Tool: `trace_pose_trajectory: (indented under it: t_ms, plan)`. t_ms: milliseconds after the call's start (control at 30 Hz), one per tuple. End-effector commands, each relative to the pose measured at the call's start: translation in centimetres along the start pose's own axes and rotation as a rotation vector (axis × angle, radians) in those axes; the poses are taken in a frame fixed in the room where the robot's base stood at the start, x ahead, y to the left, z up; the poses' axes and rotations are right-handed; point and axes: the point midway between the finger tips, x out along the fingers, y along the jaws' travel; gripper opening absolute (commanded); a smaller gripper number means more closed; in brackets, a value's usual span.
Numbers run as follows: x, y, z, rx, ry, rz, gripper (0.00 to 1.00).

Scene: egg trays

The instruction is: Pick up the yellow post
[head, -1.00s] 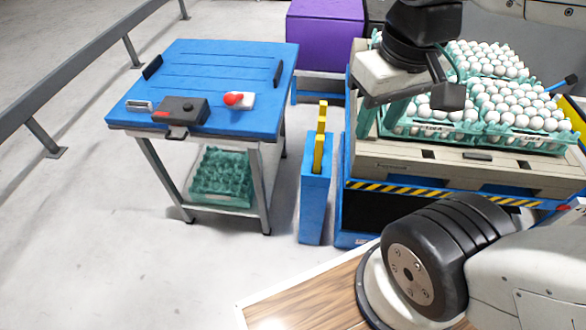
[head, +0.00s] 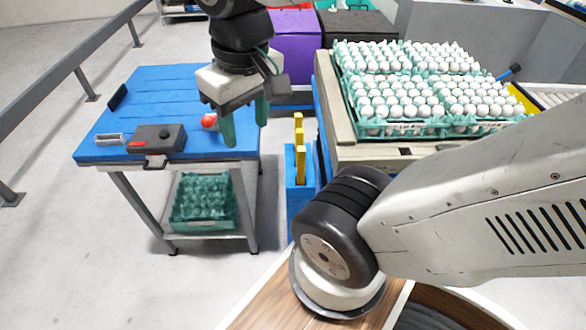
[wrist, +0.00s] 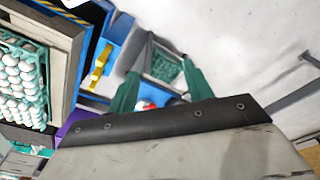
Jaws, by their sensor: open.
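Two upright yellow posts, a nearer one (head: 301,166) and a farther one (head: 298,122), stand in a narrow blue stand (head: 300,197) between the blue table and the egg pallet. In the wrist view, yellow post parts (wrist: 99,66) show left of the fingers, and I cannot tell the two apart there. My gripper (head: 246,131) has teal fingers pointing down. It is open and empty, left of the posts in the head view and apart from them. The fingers also show in the wrist view (wrist: 160,70).
The blue table (head: 160,85) at left carries a black device (head: 158,139) and a red button (head: 208,121). A green tray (head: 204,207) sits on its lower shelf. Trays of white eggs (head: 400,128) stand at right. Purple (head: 295,50) and black crates are behind.

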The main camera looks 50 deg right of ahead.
Motion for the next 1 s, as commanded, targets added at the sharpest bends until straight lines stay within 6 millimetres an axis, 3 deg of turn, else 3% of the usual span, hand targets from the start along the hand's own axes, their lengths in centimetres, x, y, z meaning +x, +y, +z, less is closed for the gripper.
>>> trace_pose_trajectory:
  t_ms: [167, 300, 500, 633, 800, 1000]
  plan:
    - [3.4, 3.5, -5.1, 0.15, -0.034, 0.012, 0.51]
    - [7.3, 7.5, -8.8, 0.282, -0.05, 0.021, 0.51]
    - [14.5, 14.5, -11.9, 0.47, -0.071, 0.03, 0.51]
    - [19.9, 19.4, -12.3, 0.59, -0.085, 0.035, 0.51]
    - [26.6, 24.6, -11.0, 0.726, -0.1, 0.039, 0.51]
    - [30.9, 27.6, -9.5, 0.808, -0.104, 0.042, 0.51]
